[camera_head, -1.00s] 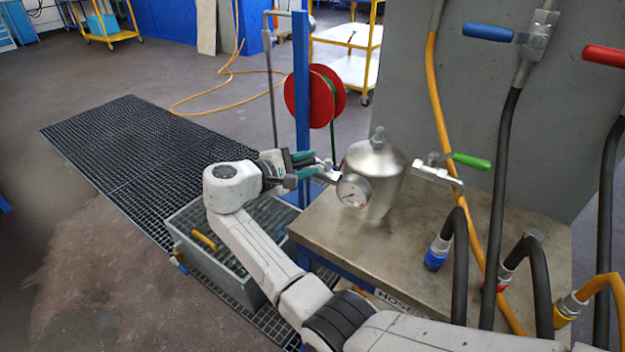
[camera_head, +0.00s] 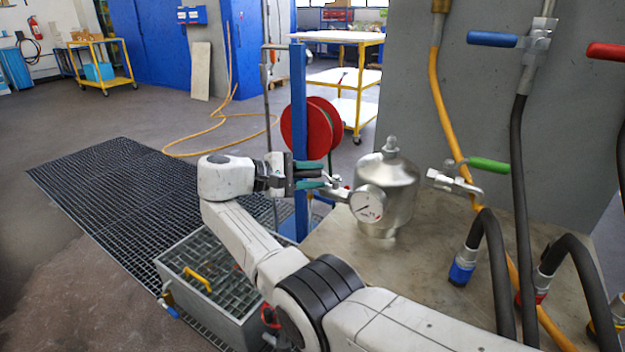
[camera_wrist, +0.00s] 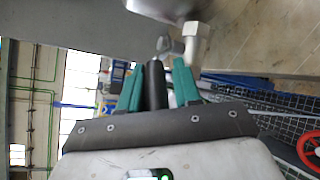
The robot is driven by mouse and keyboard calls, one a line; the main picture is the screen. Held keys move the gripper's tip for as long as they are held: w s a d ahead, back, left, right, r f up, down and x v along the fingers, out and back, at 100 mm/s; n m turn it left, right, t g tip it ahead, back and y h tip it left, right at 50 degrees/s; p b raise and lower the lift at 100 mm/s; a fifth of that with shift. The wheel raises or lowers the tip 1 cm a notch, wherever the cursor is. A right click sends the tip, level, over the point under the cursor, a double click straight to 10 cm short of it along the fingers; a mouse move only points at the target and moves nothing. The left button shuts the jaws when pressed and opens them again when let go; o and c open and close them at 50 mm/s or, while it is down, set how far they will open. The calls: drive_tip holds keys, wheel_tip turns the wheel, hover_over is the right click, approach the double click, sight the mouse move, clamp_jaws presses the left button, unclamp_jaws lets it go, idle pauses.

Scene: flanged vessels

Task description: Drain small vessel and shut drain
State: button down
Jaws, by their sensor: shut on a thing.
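The small steel vessel (camera_head: 391,190) stands upright on the metal bench top, with a round gauge (camera_head: 367,204) on its front. A small valve (camera_head: 337,191) projects from its left side. In the wrist view, the valve's metal outlet (camera_wrist: 196,45) and the vessel's shiny underside (camera_wrist: 165,8) show. My gripper (camera_head: 316,178), with green fingers, is at this valve, left of the vessel. It is shut on the valve's black handle (camera_wrist: 154,86). The fingers hide part of the handle. Another valve with a green handle (camera_head: 488,165) is on the vessel's right. Any flow from the outlet cannot be seen.
A grating-topped grey box (camera_head: 212,275) with a yellow handle stands left of the bench (camera_head: 340,240). A blue post (camera_head: 299,130) and red hose reel (camera_head: 322,125) stand behind my gripper. Black hoses (camera_head: 500,280) and a yellow hose crowd the right side.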

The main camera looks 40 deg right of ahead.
drive_tip(key=shift+w+r, duration=0.2)
drive_tip(key=shift+r, duration=0.3)
drive_tip(key=c, duration=1)
unclamp_jaws()
drive_tip(key=shift+d, duration=0.1)
drive_tip(key=shift+f, duration=0.15)
drive_tip(key=shift+s+f, duration=0.1)
drive_tip(key=shift+f, duration=0.1)
drive_tip(key=shift+p, duration=0.3)
